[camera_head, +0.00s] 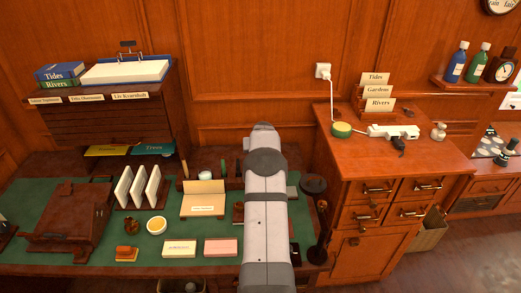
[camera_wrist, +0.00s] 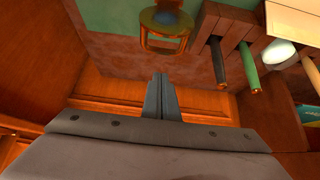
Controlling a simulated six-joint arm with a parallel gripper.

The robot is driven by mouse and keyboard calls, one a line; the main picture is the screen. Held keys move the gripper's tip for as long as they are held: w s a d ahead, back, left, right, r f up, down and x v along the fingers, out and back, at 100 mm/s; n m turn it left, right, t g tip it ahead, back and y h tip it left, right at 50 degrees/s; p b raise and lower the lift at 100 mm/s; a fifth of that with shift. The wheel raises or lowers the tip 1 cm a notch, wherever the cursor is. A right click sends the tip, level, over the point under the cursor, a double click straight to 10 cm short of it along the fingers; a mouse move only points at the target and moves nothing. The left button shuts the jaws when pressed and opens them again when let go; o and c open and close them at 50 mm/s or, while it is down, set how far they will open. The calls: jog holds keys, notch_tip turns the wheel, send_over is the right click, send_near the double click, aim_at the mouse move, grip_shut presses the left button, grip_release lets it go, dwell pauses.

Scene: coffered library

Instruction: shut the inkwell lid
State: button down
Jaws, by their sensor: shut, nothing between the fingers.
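In the wrist view my gripper (camera_wrist: 161,78) is shut and empty, its two fingers pressed together. Above the fingertips in that picture stands a brass-coloured round piece with a dull blue-green top (camera_wrist: 167,20). It may be the inkwell; I cannot tell for sure, nor how its lid stands. The fingertips look apart from it. In the head view my arm covers that part of the desk, so my fingertips and any inkwell there are hidden.
The desk also bears a letter rack (camera_head: 138,188), a propped card (camera_head: 204,199), a pink pad (camera_head: 220,247) and a dark stand (camera_head: 318,222). Some green mat (camera_head: 185,226) is bare.

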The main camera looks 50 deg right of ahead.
jog(key=shift+s+a+f+p, duration=0.2)
jog(key=shift+s+a+p, duration=0.15)
jog(key=shift+s+a, duration=0.15)
jog(key=shift+s+a+f+p, duration=0.2)
jog(key=shift+s+a+p, duration=0.1)
jog(key=shift+s+a, duration=0.2)
jog(key=shift+f+b, duration=0.2)
jog(key=shift+b, duration=0.9)
jog(key=shift+s+a+r+t+h+b, duration=0.1)
jog(key=shift+a+r+t+h+b, duration=0.15)
jog(key=shift+b, duration=0.8)
